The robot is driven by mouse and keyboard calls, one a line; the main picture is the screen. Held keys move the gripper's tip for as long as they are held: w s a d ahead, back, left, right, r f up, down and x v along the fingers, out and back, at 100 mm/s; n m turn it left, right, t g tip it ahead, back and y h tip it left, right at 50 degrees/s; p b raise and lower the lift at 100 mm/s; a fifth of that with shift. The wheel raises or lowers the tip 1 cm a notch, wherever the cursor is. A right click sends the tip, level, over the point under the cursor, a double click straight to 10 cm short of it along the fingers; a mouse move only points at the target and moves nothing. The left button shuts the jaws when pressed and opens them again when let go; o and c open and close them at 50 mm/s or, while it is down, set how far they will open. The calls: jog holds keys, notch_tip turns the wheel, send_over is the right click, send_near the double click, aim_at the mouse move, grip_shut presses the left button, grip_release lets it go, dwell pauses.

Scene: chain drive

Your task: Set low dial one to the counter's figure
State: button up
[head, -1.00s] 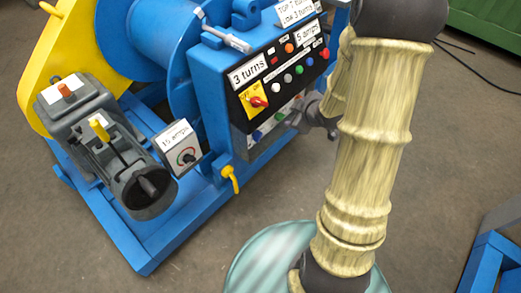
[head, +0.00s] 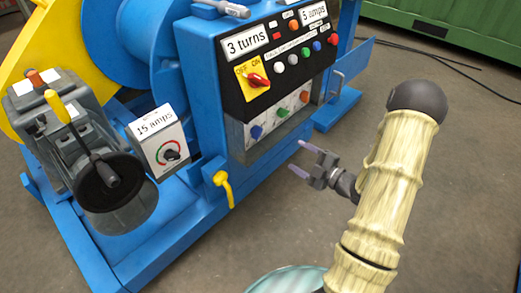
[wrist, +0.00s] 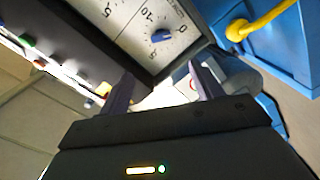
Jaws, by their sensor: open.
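The low row on the blue cabinet's pale lower panel (head: 240,134) has a blue dial (head: 257,131), a green dial (head: 282,113) and an orange dial (head: 304,96). The blue dial, leftmost in the head view, also shows in the wrist view (wrist: 161,36) beside a printed scale with 5 and 10; I cannot tell its exact setting.
A red switch on a yellow plate (head: 246,80) and several coloured buttons are above the low row. A "15 amps" box (head: 163,152) and a yellow tap (head: 223,186) are at the left. A "5 amps" label (head: 314,13) is upper right.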

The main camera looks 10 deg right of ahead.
aim_at(259, 135)
jog(key=shift+s+d+f+y, duration=0.15)
jog(key=shift+s+f+y, duration=0.15)
jog(key=shift+f, duration=0.25)
jog(key=shift+w, duration=0.1)
jog(key=b+x, duration=0.6)
jog(key=x, duration=1)
jog(key=shift+w+r, duration=0.1)
jog(key=shift+w, duration=0.1)
jog(key=shift+w+a+r, duration=0.1)
jog(key=shift+w+a, duration=0.25)
jog(key=shift+w, duration=0.05)
jog(key=shift+c, duration=0.3)
jog(key=c, duration=0.9)
